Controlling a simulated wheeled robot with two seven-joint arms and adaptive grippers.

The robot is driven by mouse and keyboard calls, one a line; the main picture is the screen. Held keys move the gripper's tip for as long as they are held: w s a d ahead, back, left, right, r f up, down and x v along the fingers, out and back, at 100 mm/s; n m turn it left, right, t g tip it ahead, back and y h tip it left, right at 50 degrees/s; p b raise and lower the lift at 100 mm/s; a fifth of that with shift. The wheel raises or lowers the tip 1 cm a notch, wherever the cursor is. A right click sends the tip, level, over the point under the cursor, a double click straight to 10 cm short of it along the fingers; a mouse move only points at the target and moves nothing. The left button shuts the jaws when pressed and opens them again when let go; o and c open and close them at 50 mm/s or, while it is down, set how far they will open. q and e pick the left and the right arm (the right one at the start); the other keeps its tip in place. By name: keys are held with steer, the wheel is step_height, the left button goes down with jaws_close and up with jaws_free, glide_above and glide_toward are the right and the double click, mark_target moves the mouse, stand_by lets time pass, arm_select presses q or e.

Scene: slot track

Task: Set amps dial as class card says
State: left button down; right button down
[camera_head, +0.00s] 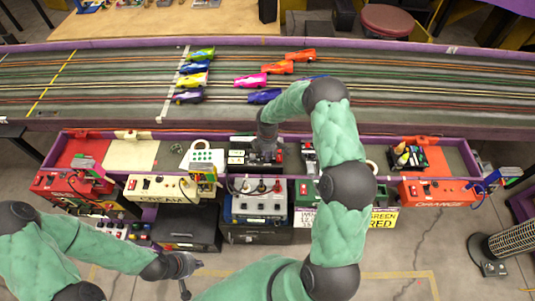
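A grey and blue powered box with knobs on top (262,205) stands at the middle of the bench front. A black device (238,158) with red parts sits in the purple shelf above it. I cannot tell which knob is the amps dial. My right gripper (268,155) points down at the black device; its fingers blend into it, so contact and opening are unclear. My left gripper (192,279) is low at the left, open and empty.
A slot track (420,85) with several coloured cars runs behind the shelf. A cream box (160,189), a red box (72,185) and an orange box (437,192) line the front. A black case (187,228) stands near my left gripper.

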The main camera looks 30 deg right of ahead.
steer(key=shift+m, duration=0.3)
steer(key=m+b, duration=0.2)
steer(key=m, duration=0.1)
steer(key=shift+f+m, duration=0.1)
steer(key=shift+m, duration=0.3)
steer(key=m+b, duration=0.2)
steer(key=m, duration=0.2)
steer(key=shift+m, duration=0.3)
steer(key=m+b, duration=0.2)
steer(key=m, duration=0.2)
steer(key=m+b, duration=0.1)
steer(key=m, duration=0.3)
steer(key=shift+m, duration=0.5)
steer(key=c, duration=1.1)
jaws_free()
steer(key=shift+o, duration=0.2)
steer(key=shift+r, duration=0.2)
